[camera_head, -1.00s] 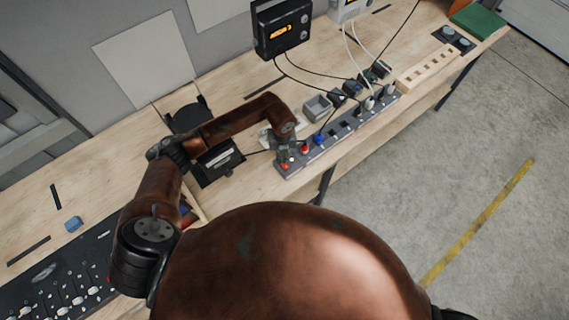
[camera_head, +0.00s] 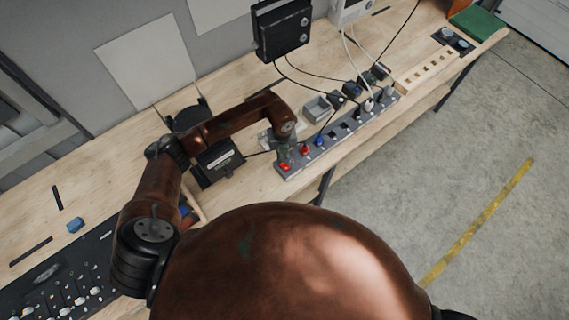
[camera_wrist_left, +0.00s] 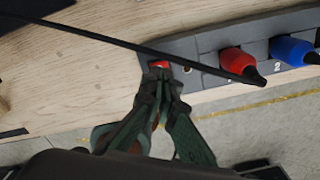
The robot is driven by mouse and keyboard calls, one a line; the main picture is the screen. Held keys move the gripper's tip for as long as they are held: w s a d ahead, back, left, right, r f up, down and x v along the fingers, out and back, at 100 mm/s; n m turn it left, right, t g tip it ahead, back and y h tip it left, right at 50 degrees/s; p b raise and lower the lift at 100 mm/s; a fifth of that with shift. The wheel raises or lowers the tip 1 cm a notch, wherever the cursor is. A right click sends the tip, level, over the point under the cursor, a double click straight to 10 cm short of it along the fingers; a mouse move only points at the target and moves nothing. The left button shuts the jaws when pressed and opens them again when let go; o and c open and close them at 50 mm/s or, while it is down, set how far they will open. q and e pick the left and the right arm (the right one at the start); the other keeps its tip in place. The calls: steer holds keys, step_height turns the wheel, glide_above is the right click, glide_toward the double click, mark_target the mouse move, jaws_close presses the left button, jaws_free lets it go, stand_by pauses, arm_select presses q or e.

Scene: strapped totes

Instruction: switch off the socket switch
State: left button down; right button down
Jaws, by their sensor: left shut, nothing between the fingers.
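The long grey socket strip (camera_head: 362,122) lies along the bench's front edge. A red switch (camera_head: 285,167) sits at its near left end and also shows in the left wrist view (camera_wrist_left: 159,64). My left gripper (camera_head: 284,157) is shut and empty at that end, right by the switch. In the left wrist view its fingertips (camera_wrist_left: 165,76) overlap the switch's lower edge; I cannot tell whether they touch it. The black meter box (camera_head: 281,30) on the wall has a dark display. My right gripper is out of view.
A red plug (camera_wrist_left: 237,61) and a blue plug (camera_wrist_left: 289,50) stand in the strip beside the switch. A black cable (camera_wrist_left: 110,40) crosses close to my fingers. A small grey tray (camera_head: 318,107) sits behind the strip. Open floor lies in front.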

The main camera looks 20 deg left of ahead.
arm_select(q)
steer(key=shift+r+p, duration=1.2)
steer(key=shift+r, duration=1.05)
